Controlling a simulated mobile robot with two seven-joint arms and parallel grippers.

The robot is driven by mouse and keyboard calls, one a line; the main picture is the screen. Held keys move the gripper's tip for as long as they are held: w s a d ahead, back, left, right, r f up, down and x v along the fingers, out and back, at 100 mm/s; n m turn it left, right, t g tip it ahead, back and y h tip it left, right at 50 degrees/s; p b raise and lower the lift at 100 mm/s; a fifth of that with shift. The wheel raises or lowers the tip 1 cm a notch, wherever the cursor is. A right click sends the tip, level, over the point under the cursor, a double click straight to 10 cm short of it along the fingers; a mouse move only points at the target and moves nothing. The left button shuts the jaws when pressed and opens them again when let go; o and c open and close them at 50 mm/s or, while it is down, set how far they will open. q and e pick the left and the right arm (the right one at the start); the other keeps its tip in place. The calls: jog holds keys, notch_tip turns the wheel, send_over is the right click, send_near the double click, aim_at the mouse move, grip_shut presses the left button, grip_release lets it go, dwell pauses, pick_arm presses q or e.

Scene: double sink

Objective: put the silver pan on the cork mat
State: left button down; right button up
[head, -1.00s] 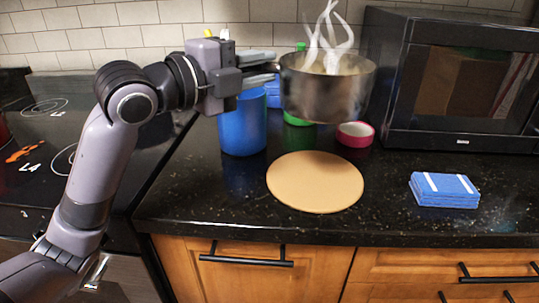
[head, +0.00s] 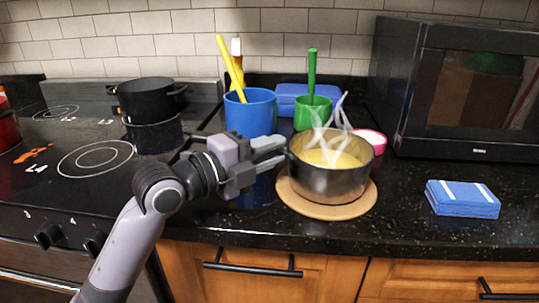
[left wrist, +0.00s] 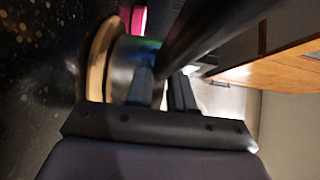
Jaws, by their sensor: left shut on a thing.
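The silver pan (head: 330,182) stands upright over the round cork mat (head: 318,210) in the head view. It holds yellow contents with steam rising. Its base looks to be on the mat or very close to it; the mat's rim shows in front and at the left. My left gripper (head: 273,153) is shut on the pan at its left side; the exact grip spot is hard to see. In the left wrist view, the pan (left wrist: 122,65) is beside the mat's edge (left wrist: 96,62), near my fingers. My right gripper is not in view.
A blue cup (head: 250,115) with utensils, a green cup (head: 312,115) and a pink bowl (head: 375,140) stand behind. A microwave (head: 455,85) is at the right, with a blue stack (head: 462,198) in front. Dark pots (head: 150,115) sit on the stove.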

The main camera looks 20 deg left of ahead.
pick_arm(q)
jog(key=c, duration=1.4)
grip_release()
jog(key=shift+f, duration=0.2)
jog(key=o, duration=0.4)
jog(key=shift+r, duration=0.1)
jog(key=shift+r, duration=0.1)
